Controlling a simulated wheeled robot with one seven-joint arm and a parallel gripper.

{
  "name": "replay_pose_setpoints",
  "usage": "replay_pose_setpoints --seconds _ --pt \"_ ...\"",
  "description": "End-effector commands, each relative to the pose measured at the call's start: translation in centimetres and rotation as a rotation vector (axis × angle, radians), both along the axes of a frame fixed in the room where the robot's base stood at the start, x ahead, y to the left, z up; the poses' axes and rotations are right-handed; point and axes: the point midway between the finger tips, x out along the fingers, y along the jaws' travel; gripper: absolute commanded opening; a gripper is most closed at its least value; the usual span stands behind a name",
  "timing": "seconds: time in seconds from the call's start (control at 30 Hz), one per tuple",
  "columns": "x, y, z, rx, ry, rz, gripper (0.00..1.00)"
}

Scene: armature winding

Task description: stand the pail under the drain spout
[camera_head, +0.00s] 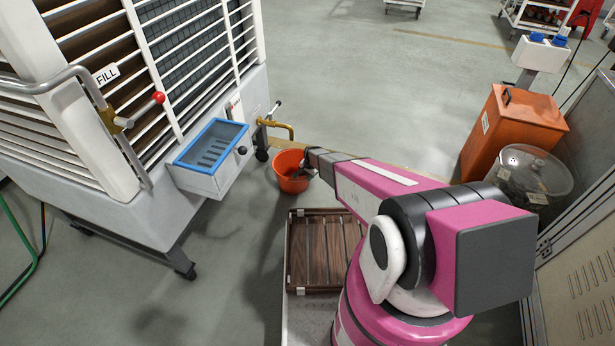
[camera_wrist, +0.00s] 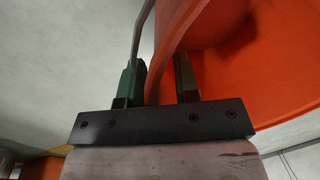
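The orange pail (camera_head: 290,182) is right of the drain spout (camera_head: 289,127), its open top near and a little below the spout in the picture. I cannot tell whether it touches the floor. My gripper (camera_head: 308,163) is at the pail's right rim. In the wrist view, the fingers of my gripper (camera_wrist: 160,82) stand a short way apart, with the wall of the pail (camera_wrist: 225,85) between them, and they look shut on it. A thin grey bail handle (camera_wrist: 143,30) rises beside the left finger. The far finger is partly hidden by shade.
A louvred machine with a blue-rimmed drawer (camera_head: 210,158) and a red-knobbed lever (camera_head: 157,98) stands left. A brown slatted pallet (camera_head: 318,250) lies below the pail in the picture. An orange cabinet (camera_head: 508,130) and a clear-lidded drum (camera_head: 535,175) stand right. Open floor lies beyond.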

Motion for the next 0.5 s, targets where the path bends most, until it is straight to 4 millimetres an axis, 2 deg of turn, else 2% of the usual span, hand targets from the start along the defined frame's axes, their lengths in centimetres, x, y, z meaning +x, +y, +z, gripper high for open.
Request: replay_pose_setpoints --seconds 0.27,0.5 --pt "0.0 0.0 0.3 0.0 0.0 0.0 0.29" --pt "-0.3 -0.3 2.6 0.0 -0.001 0.0 0.29"
